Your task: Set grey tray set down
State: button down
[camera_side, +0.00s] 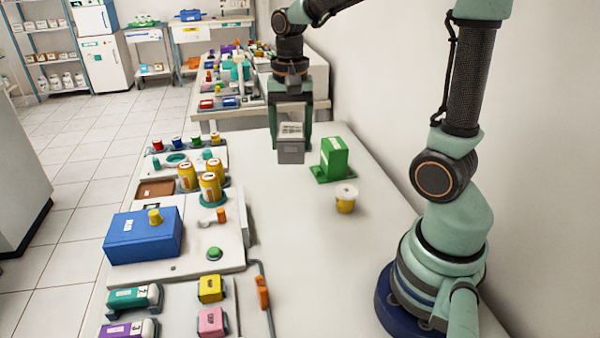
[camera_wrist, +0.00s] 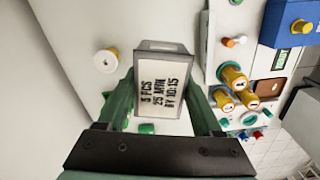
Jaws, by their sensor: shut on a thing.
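The grey tray (camera_side: 290,153) is a small box-shaped holder with a white card in it, between the fingers of my gripper (camera_side: 290,138) in the side view. My gripper is shut on it from both sides. In the wrist view the tray (camera_wrist: 161,46) sits between the green fingers, and its card reads "5 PCS 25 MIN BY 10:15". The tray looks upright. It is over the white table (camera_side: 285,240), and I cannot tell whether its underside touches it.
A green block on a green base (camera_side: 333,160) stands just right of the tray. A yellow cup with a white lid (camera_side: 346,200) is nearer. At left, a white panel (camera_side: 205,250) carries yellow cans (camera_side: 210,187) and a blue box (camera_side: 143,237). The table's near middle is clear.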

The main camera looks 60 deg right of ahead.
jog(key=shift+w+d+r, duration=0.1)
jog(key=shift+w+r, duration=0.1)
jog(key=shift+r, duration=0.15)
jog(key=w+d+n, duration=0.1)
jog(key=w+d, duration=0.5)
jog(key=w, duration=0.3)
jog(key=w+d+n, duration=0.2)
jog(key=w+d, duration=0.5)
jog(key=w, duration=0.2)
jog(key=f, duration=1.9)
jog(key=shift+a+f, duration=0.25)
jog(key=shift+f, duration=0.05)
jog(key=shift+c, duration=0.2)
grip_release()
jog(key=shift+f, duration=0.15)
